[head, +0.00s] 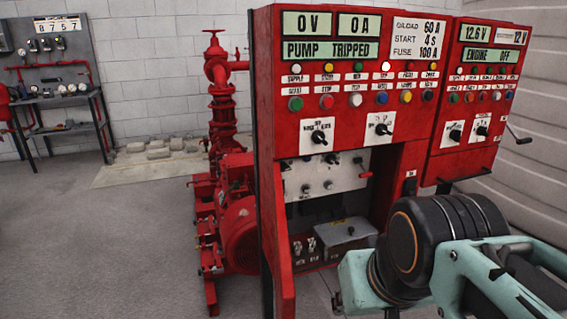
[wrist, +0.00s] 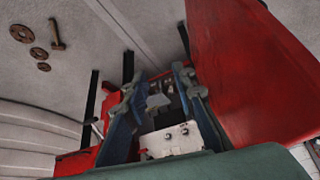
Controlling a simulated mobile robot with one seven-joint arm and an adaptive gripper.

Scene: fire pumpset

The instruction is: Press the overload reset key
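The red pump control cabinet (head: 350,20) has an upper screen reading "PUMP TRIPPED" (head: 330,50). Colored buttons run in a row below it, above two black rotary switches. An open recess below holds a white panel (head: 325,180) with small knobs and, lower down, a grey box (head: 347,231) beside small switches. I cannot tell which part is the overload reset key. In the wrist view my gripper (wrist: 160,88) is open with nothing between its fingers; the white panel (wrist: 170,140) and recess show between and beyond them. The fingers are not visible in the head view.
A second red panel (head: 470,100) reading "ENGINE OFF" adjoins on the right, with a black crank handle (head: 518,135). A red pump (head: 235,220) with piping stands left of the cabinet. A bench (head: 65,105) is far left. Floor at left is clear.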

